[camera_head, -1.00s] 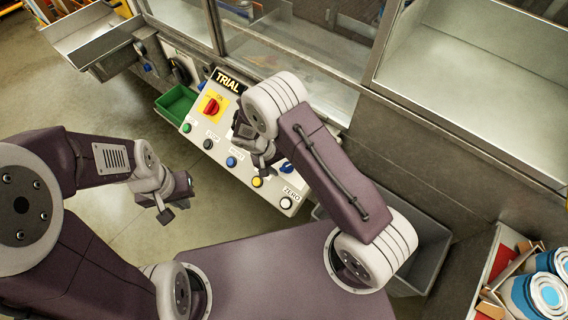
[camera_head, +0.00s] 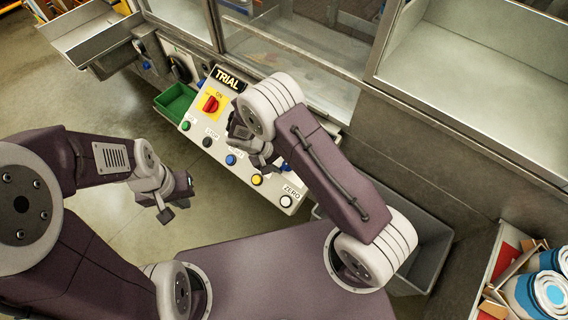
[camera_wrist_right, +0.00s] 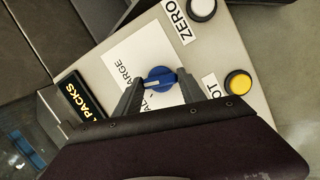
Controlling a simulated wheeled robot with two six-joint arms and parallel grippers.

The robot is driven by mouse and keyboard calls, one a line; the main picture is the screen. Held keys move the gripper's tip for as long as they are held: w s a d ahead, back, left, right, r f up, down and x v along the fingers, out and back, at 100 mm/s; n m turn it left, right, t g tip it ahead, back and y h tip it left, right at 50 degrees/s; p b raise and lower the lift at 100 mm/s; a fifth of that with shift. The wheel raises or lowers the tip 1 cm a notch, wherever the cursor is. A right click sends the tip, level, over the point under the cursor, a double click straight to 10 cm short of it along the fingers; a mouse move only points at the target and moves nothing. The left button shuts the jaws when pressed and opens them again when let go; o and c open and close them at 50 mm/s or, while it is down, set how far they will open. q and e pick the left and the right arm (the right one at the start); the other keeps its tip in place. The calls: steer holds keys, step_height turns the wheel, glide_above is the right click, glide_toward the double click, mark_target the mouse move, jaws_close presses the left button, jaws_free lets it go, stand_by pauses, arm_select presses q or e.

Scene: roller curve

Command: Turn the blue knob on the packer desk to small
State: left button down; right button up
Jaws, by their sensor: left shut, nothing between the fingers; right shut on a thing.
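The blue knob (camera_wrist_right: 160,78) sits on a white plate of the sloped packer desk panel (camera_head: 222,152). Its white mark points left in the right wrist view. One label ends in "ARGE"; the other is mostly hidden by a finger. My right gripper (camera_wrist_right: 158,84) is shut on the knob, one finger on each side. In the head view my right arm hides most of the knob, with only a bit of blue (camera_head: 285,167) showing. My left gripper (camera_head: 164,208) is shut and empty, hanging over the floor left of the panel.
A red switch (camera_head: 211,103) on a yellow plate, a blue button (camera_head: 230,160), a yellow button (camera_head: 257,180) and a white button (camera_head: 286,201) are on the panel. A green bin (camera_head: 175,103) is at its left. A grey bin (camera_head: 432,240) is at right.

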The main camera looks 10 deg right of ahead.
steer(key=n+h+b, duration=0.1)
steer(key=n, duration=0.3)
steer(key=shift+a+f+n, duration=0.1)
steer(key=shift+f+n, duration=0.05)
steer(key=shift+n, duration=0.15)
steer(key=shift+s+n+t+h+b, duration=0.15)
steer(key=shift+n+t+b, duration=0.25)
steer(key=shift+n, duration=0.85)
steer(key=shift+w+n+t+h+b, duration=0.1)
steer(key=shift+n+t+h+b, duration=0.25)
steer(key=shift+n, duration=0.9)
steer(key=o, duration=1.4)
steer(key=shift+c, duration=0.2)
steer(key=b+v, duration=0.1)
steer(key=v, duration=0.8)
steer(key=shift+s, duration=0.15)
